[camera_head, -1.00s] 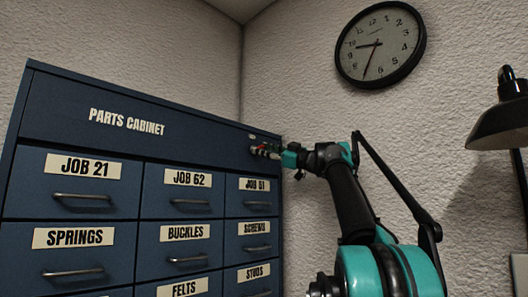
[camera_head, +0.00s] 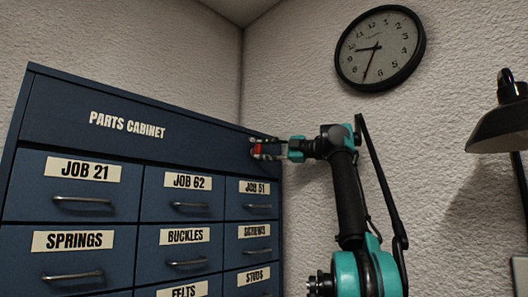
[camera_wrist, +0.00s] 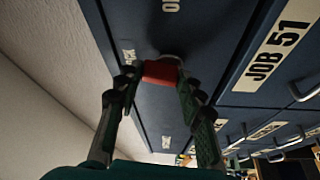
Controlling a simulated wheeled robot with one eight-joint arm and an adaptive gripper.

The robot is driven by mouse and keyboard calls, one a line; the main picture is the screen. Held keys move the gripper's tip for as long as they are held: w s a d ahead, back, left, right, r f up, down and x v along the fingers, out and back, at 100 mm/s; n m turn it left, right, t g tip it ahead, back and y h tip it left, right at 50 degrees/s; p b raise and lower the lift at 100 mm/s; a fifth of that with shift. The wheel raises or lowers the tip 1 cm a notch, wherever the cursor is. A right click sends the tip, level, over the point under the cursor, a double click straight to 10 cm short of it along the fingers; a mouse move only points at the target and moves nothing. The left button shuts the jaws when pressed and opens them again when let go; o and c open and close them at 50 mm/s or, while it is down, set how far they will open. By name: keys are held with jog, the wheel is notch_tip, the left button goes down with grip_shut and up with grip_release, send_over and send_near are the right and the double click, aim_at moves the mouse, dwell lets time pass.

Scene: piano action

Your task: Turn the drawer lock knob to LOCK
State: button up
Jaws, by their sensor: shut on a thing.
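The lock knob has a red grip (camera_wrist: 160,72) and a pale round base against the cabinet's blue front; in the head view the red part (camera_head: 258,149) shows at the upper right corner of the parts cabinet (camera_head: 60,100). My gripper (camera_wrist: 154,78) is shut on the knob, with one finger on each side of the red grip. It also shows in the head view (camera_head: 256,149), reaching in from the right. In the wrist view the red grip lies roughly crosswise between the fingers. Small pale markings surround the knob, too small to read surely.
A textured wall stands right of the cabinet. A wall clock (camera_head: 380,47) and a black lamp (camera_head: 505,115) are farther right.

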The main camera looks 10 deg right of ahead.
jog(key=shift+n+h, duration=0.3)
jog(key=shift+n, duration=0.3)
dwell(0.3)
jog(key=o, duration=1.2)
jog(key=shift+c, duration=0.2)
jog(key=v, duration=0.7)
jog(key=shift+d, duration=0.2)
jog(key=shift+s, duration=0.1)
